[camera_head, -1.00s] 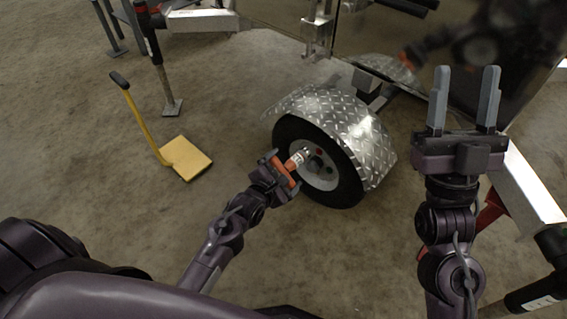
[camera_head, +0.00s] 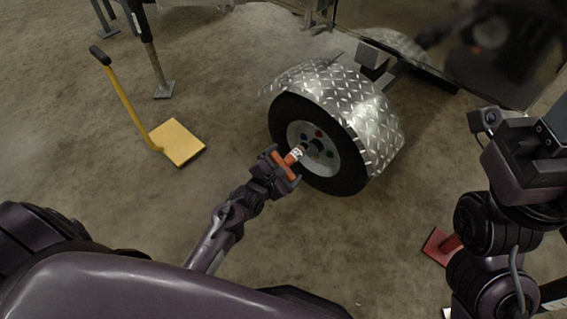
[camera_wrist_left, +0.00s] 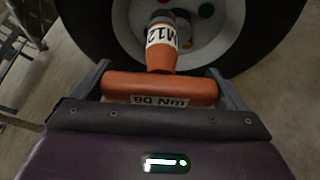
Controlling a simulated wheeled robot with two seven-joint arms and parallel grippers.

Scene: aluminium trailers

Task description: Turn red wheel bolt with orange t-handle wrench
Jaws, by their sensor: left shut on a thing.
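My left gripper (camera_head: 278,170) is shut on the orange t-handle wrench (camera_head: 288,163) and holds it in front of the trailer wheel. In the left wrist view the wrench's crossbar (camera_wrist_left: 150,84) lies between the fingers with a "90 Nm" label, and its "M12" shaft points at the wheel's hub. The red wheel bolt (camera_head: 318,134) shows up and right of the wrench's tip, apart from it. Whether the socket touches another bolt is hidden. My right gripper (camera_head: 520,165) is at the right; its fingers are not visible.
A diamond-plate fender (camera_head: 345,100) covers the top of the tyre (camera_head: 345,178). A yellow chock with a handle (camera_head: 178,142) stands on the floor at left. The floor between chock and wheel is clear.

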